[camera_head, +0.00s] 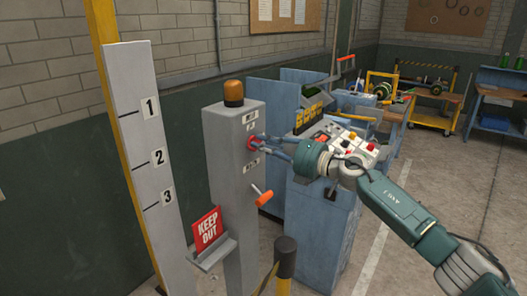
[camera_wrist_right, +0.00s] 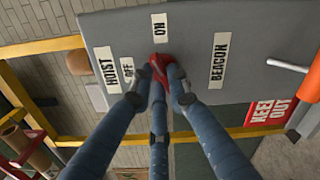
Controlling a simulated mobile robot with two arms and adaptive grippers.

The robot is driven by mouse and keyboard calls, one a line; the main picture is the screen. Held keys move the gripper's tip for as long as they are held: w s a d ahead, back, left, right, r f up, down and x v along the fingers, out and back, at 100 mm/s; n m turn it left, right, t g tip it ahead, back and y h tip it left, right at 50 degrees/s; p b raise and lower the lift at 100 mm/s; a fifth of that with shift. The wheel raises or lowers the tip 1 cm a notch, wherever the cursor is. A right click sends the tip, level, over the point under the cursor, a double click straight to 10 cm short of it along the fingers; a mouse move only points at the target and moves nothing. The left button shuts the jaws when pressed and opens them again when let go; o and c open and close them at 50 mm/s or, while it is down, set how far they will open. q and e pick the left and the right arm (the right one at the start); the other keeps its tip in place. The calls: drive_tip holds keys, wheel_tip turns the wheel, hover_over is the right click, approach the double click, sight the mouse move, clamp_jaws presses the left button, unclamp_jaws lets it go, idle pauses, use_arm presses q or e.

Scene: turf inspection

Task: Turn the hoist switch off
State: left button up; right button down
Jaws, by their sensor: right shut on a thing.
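The grey control post (camera_head: 225,160) stands upright with an amber beacon lamp on top. The hoist switch is a small red knob (camera_head: 251,142) on its face; it also shows in the right wrist view (camera_wrist_right: 160,62). There, the HOIST label (camera_wrist_right: 108,66) and OFF label (camera_wrist_right: 128,70) lie left of the knob, and the ON label (camera_wrist_right: 159,26) lies above it. My right gripper (camera_head: 257,141) has its blue fingers closed around the knob; the fingers (camera_wrist_right: 160,92) partly hide it, so its exact angle is hard to read. My left gripper is not in view.
A BEACON label (camera_wrist_right: 218,60) is right of the knob. A blue console (camera_head: 318,215) stands close beside the post; a black-and-yellow barrier post (camera_head: 285,260) is in front.

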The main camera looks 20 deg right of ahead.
drive_tip(key=shift+s+a+f+n+b, duration=0.1)
drive_tip(key=shift+f+n+b, duration=0.05)
drive_tip(key=shift+n+b, duration=1.95)
drive_tip(key=shift+f+n+b, duration=0.15)
drive_tip(key=shift+n+b, duration=1.7)
drive_tip(key=shift+n, duration=0.45)
drive_tip(key=shift+s+a+f+n+b, duration=0.1)
drive_tip(key=shift+f+n+b, duration=0.05)
drive_tip(key=shift+n+b, duration=1.95)
drive_tip(key=c, duration=1.8)
unclamp_jaws()
drive_tip(key=shift+o, duration=0.7)
drive_tip(key=shift+d+r, duration=0.15)
